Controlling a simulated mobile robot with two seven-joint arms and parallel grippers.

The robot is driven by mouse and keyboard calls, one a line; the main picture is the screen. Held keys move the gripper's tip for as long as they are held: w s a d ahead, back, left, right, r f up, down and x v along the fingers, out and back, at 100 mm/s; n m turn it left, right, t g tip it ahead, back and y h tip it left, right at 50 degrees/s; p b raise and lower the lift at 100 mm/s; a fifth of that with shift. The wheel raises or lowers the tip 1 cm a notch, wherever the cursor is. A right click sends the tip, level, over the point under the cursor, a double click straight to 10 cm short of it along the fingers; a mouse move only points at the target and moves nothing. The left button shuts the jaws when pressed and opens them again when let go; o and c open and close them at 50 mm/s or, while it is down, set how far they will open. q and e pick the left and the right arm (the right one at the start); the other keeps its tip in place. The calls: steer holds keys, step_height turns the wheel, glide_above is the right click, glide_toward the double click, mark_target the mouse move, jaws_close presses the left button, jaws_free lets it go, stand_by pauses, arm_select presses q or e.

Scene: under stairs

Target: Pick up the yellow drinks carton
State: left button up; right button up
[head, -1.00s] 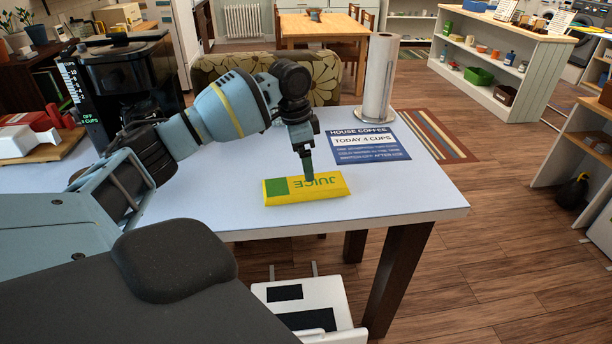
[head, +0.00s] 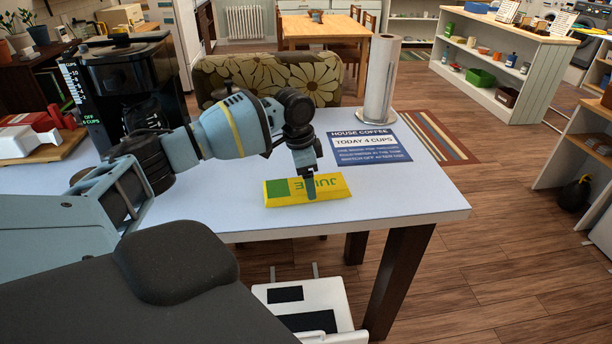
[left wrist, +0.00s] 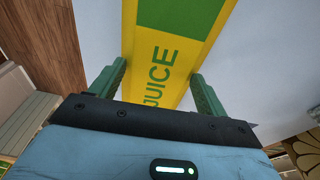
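The yellow drinks carton (head: 328,189) lies flat near the front edge of the pale table. It has a green panel and the word JUICE. My left gripper (head: 311,196) points down at the carton, with one finger in front of its near side in the head view. In the left wrist view, the green fingers (left wrist: 158,78) are spread on either side of the carton (left wrist: 178,45), close to its long sides. I cannot tell if they touch it. My right gripper is not in view.
The table (head: 420,205) has a blue House Coffee sign (head: 368,147) and a paper towel roll (head: 381,80) behind the carton. A coffee maker (head: 130,85) and a wooden board (head: 45,150) are at the left. The tabletop right of the carton is clear.

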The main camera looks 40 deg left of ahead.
arm_select(q)
steer(key=c, duration=0.7)
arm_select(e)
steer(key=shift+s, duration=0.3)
arm_select(q)
steer(key=shift+o, duration=0.2)
steer(key=shift+r, duration=0.1)
steer(key=shift+r, duration=0.4)
steer(key=r, duration=0.2)
steer(key=shift+s+d+r, duration=0.2)
steer(key=shift+r, duration=0.15)
steer(key=s+d+r+p, duration=0.1)
steer(key=s+d, duration=0.8)
steer(key=s, duration=0.3)
steer(key=shift+d+r, duration=0.2)
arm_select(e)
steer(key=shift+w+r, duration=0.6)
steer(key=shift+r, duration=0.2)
arm_select(q)
steer(key=shift+s, duration=0.1)
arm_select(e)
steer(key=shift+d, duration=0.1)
